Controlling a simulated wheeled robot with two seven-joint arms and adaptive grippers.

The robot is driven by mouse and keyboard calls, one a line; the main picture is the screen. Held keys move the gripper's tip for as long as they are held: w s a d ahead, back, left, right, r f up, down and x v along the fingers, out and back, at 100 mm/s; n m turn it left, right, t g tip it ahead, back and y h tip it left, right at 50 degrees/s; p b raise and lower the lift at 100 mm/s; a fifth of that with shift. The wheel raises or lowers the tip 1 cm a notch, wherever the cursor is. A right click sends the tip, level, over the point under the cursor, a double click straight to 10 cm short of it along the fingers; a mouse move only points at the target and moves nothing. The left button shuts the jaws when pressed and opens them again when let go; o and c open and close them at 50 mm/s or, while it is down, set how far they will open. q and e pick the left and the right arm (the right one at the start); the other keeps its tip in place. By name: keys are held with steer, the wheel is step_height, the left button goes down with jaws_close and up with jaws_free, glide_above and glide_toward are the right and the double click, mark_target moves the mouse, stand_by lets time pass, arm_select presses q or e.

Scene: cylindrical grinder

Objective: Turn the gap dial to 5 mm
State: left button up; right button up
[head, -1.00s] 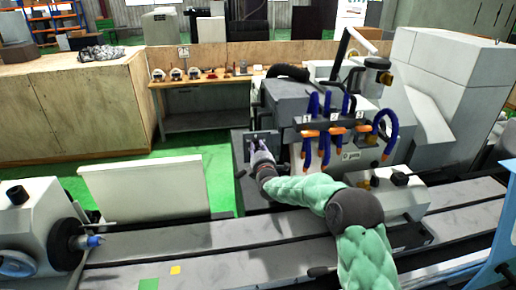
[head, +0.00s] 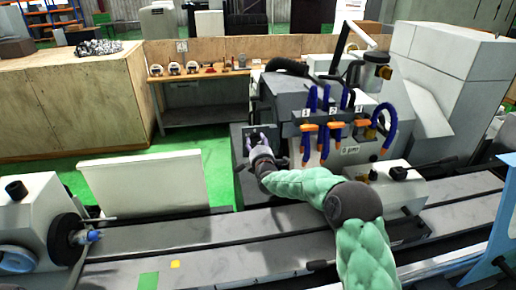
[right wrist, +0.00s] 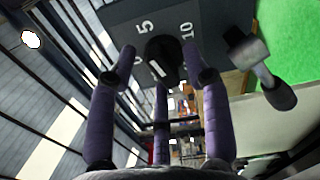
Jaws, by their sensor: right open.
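The gap dial (right wrist: 165,50) is a black knob on a dark panel (right wrist: 118,14), marked 0, 5 and 10 in white. A white line shows on the knob's end; I cannot tell for certain which mark it points to. My right gripper (right wrist: 160,62) is open, its purple fingers spread around the knob, one on each side and one below. Contact with the knob cannot be made out. In the head view my right gripper (head: 258,140) is at the panel on the left end of the grey machine head (head: 277,95), hiding the dial. My left gripper is not in view.
A grey lever-like handle (right wrist: 262,72) sticks out right of the dial. Blue hoses with orange nozzles (head: 330,125) hang from the machine head. The machine bed (head: 200,235) runs below my arm. A white panel (head: 145,184) stands at left, with green floor behind.

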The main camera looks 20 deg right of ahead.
steer(key=v, duration=1.2)
stand_by(0.3)
